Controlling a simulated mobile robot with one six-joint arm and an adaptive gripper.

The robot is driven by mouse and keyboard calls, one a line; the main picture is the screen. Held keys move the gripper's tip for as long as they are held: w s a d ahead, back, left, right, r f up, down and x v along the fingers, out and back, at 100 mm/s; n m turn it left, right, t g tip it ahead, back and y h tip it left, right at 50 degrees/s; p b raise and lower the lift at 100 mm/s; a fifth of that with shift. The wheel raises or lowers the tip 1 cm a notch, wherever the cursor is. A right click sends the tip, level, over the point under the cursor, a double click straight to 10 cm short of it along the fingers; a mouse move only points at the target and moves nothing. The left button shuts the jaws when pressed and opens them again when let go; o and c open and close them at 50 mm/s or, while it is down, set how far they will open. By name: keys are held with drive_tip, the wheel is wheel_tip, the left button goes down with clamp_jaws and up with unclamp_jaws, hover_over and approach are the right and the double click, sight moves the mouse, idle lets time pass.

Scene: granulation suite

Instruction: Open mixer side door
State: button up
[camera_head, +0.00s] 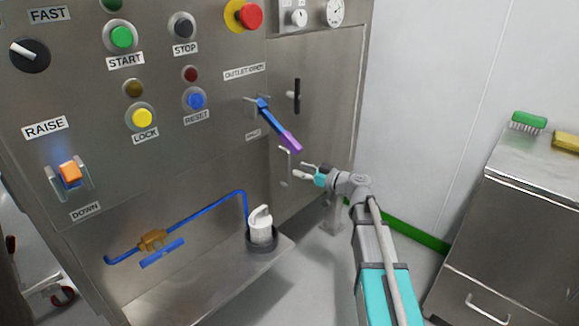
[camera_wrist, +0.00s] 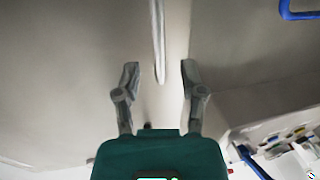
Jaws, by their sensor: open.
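The mixer's side door (camera_head: 328,110) is a flat grey steel panel on the right of the mixer, and it looks shut. A slim metal bar handle (camera_head: 284,166) stands upright low on it. My gripper (camera_head: 303,170) is open and empty just right of this handle. In the wrist view the two fingers of my gripper (camera_wrist: 159,68) are spread, and the pale bar handle (camera_wrist: 158,35) shows between them, with its lower end near fingertip level. I cannot tell how deep the bar sits between the fingers or whether either one touches it.
A blue lever with a purple grip (camera_head: 279,129) juts out up and left of my gripper. A black handle (camera_head: 297,95) is higher on the panel. A steel cabinet (camera_head: 520,225) is at right; floor lies between.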

sight(290, 184)
drive_tip(key=shift+x, duration=2.45)
drive_tip(key=shift+c, duration=0.2)
clamp_jaws()
